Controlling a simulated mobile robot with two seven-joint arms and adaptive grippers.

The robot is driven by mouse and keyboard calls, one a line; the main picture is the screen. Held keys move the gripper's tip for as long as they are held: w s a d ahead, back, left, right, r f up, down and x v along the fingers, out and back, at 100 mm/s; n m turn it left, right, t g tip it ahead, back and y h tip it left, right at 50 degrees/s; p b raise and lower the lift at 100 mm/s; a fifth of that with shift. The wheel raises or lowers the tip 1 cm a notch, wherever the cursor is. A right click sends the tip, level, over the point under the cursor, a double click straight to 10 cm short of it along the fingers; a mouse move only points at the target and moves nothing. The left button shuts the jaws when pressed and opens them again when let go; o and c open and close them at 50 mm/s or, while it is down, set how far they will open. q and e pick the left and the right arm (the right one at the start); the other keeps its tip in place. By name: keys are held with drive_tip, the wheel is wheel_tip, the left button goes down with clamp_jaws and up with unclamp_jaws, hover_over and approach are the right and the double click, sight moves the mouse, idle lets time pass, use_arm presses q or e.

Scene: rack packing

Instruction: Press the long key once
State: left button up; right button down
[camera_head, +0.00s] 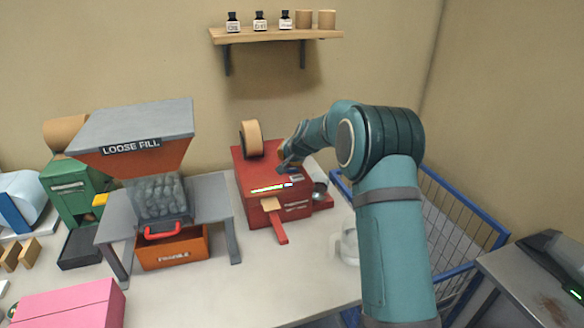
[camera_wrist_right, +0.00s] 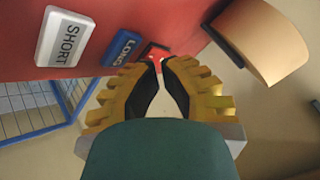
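The long key is a blue button marked LONG (camera_wrist_right: 121,47) on the red machine's top, in the right wrist view. The red machine (camera_head: 248,210) stands on the table in the head view. A white key marked SHORT (camera_wrist_right: 66,36) sits beside it. My right gripper (camera_wrist_right: 160,65) has its fingertips drawn together with nothing between them. Its tips are just right of the blue key in the wrist view; I cannot tell whether they touch the machine. In the head view the arm partly hides the gripper (camera_head: 287,160). My left gripper is not in view.
A tape roll (camera_head: 251,138) stands at the machine's back. A loose-fill hopper (camera_head: 132,140) on a grey stand is to the left, above an orange bin (camera_head: 172,250). A blue wire cage (camera_head: 465,225) is at right. A shelf (camera_head: 275,36) is above.

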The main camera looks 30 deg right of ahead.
wheel_tip(320, 180, up, 5)
drive_tip(key=p, duration=0.4)
idle(0.3)
idle(0.6)
